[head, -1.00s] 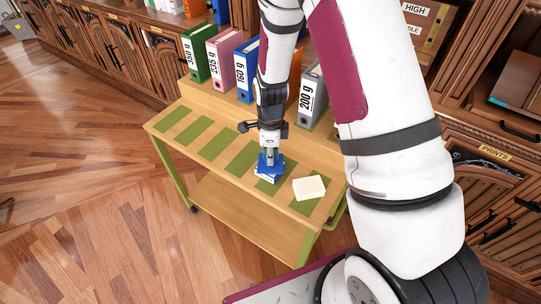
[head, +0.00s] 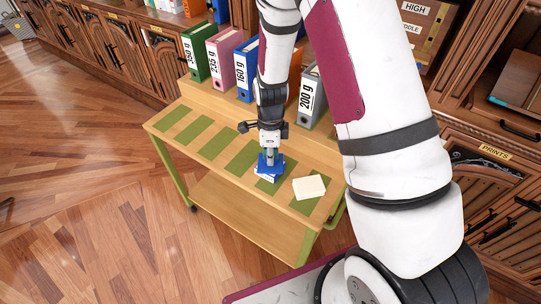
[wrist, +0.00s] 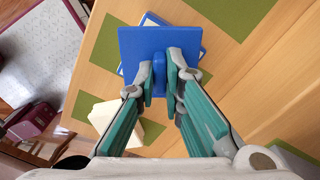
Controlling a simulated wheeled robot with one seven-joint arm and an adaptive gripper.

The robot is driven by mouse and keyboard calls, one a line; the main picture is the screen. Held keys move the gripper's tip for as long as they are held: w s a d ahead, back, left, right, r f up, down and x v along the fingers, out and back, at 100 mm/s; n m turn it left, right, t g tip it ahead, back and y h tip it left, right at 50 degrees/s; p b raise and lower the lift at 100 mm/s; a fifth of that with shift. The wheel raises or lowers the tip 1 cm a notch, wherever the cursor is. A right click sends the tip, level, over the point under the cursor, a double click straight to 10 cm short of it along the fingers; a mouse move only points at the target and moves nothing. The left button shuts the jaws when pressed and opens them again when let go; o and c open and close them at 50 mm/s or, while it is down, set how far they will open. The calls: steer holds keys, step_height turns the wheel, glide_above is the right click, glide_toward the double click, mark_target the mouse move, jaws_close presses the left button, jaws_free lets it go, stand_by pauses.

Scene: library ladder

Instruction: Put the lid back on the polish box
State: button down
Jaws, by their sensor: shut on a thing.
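My gripper (head: 270,158) points down over the cart and is shut on the raised grip of the blue lid (head: 278,168). In the wrist view the fingers (wrist: 165,85) pinch this grip, and the square lid (wrist: 136,48) spreads out beyond them. The polish box (head: 265,178), white and blue, stands under the lid on a green stripe. In the wrist view only a corner of the box (wrist: 151,18) and a thin side edge show past the lid. The lid looks turned a little relative to the box. I cannot tell whether they touch.
A cream block (head: 309,187) lies on the cart (head: 187,147) just right of the box. Labelled binders, such as the grey one (head: 311,95), stand on the raised back shelf. The striped top to the left is clear. Wooden cabinets line the back and right.

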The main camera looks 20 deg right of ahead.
stand_by(0.3)
steer(key=c, duration=1.1)
jaws_free()
steer(key=shift+r+p, duration=1.95)
steer(key=shift+r, duration=1.55)
jaws_close()
steer(key=shift+f, duration=0.2)
